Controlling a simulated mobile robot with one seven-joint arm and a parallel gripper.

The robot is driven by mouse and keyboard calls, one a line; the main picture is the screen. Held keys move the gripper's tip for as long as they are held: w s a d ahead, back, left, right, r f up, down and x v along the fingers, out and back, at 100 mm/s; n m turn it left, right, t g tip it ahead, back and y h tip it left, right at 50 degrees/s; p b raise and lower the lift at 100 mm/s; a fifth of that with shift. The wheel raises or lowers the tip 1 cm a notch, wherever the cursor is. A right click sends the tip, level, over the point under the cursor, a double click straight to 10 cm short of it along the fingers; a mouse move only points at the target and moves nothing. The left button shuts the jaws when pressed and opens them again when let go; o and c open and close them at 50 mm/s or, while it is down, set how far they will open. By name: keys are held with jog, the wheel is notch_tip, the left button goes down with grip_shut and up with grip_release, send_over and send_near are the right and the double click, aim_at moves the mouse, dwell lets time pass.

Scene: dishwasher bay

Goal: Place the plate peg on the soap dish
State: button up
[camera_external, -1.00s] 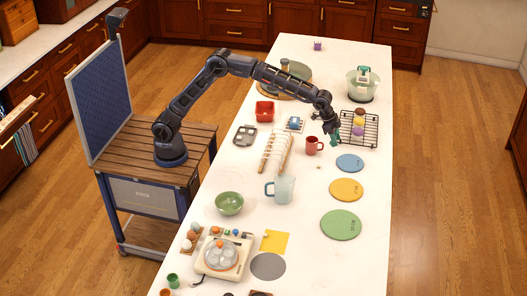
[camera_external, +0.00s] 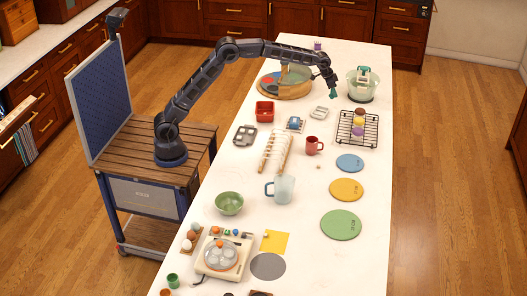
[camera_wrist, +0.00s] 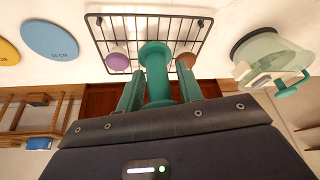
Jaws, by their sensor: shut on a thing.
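The plate peg (camera_wrist: 155,72) is a teal spool-like post with a round flared end. My gripper (camera_wrist: 158,92) is shut on it, with a teal finger on each side in the wrist view. In the external view my gripper (camera_external: 333,92) is raised over the far part of the white counter; the peg there is too small to tell from the fingers. The soap dish appears to be the small pale slotted dish (camera_external: 319,112) on the counter, just below and left of my gripper in the picture. It looks empty.
A black wire rack (camera_external: 371,142) with several coloured round items stands nearby. A pale green tub (camera_external: 362,85) is to the right, a round wooden tray (camera_external: 270,92) to the left. A red mug (camera_external: 314,145) and blue disc (camera_external: 350,163) are nearer the camera.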

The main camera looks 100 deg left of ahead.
jog(key=n, duration=0.2)
send_over(324, 112)
jog(key=s+d, duration=0.1)
jog(key=shift+y, duration=0.3)
jog(key=f, duration=2)
jog(key=shift+s, duration=0.25)
jog(key=shift+f, duration=0.1)
jog(key=o, duration=1)
jog(key=v, duration=1.2)
jog(key=shift+w+d+r, duration=0.1)
jog(key=shift+w+r, duration=0.05)
jog(key=shift+r, duration=0.05)
